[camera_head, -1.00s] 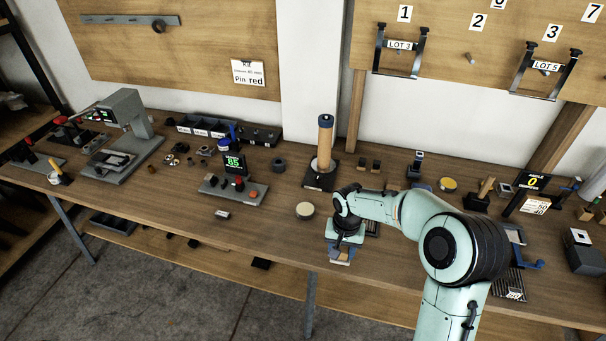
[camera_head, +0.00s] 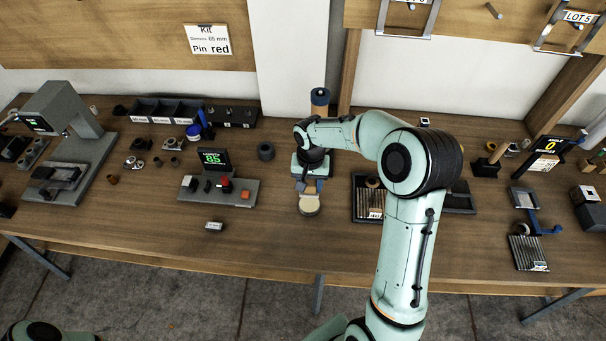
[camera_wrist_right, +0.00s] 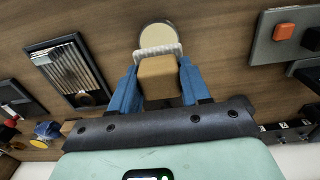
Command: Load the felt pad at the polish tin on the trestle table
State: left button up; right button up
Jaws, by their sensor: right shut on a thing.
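The polish tin (camera_head: 309,205) is a round, cream-topped tin on the trestle table (camera_head: 150,222). It also shows in the wrist view (camera_wrist_right: 157,34), just beyond my fingertips. My right gripper (camera_head: 310,185) is at the tin's far side in the head view. Its blue fingers (camera_wrist_right: 156,82) are shut on a tan block (camera_wrist_right: 157,76) with a whitish, rough-edged pad (camera_wrist_right: 158,52) at its end, seemingly the felt pad. The pad overlaps the tin's edge in the wrist view; I cannot tell whether they touch. My left gripper is out of view.
A grey control box with a green display (camera_head: 213,158) stands left of the tin. A dark ribbed tray (camera_head: 368,198) lies to its right. A post with a blue top (camera_head: 320,97) stands behind my right gripper. The table front around a small white-labelled block (camera_head: 214,226) is mostly clear.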

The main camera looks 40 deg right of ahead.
jog(key=shift+s+f, duration=0.25)
jog(key=shift+f, duration=0.35)
notch_tip(320, 180, down, 4)
jog(key=shift+f+b, duration=0.1)
jog(key=shift+b, duration=0.9)
jog(key=shift+f, duration=0.2)
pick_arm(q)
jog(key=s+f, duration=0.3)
pick_arm(e)
jog(key=shift+w, duration=0.1)
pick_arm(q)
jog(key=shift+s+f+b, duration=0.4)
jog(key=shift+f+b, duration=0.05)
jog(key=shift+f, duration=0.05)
pick_arm(e)
jog(key=shift+f, duration=0.6)
jog(key=shift+r+p, duration=1.4)
jog(key=shift+r, duration=2.2)
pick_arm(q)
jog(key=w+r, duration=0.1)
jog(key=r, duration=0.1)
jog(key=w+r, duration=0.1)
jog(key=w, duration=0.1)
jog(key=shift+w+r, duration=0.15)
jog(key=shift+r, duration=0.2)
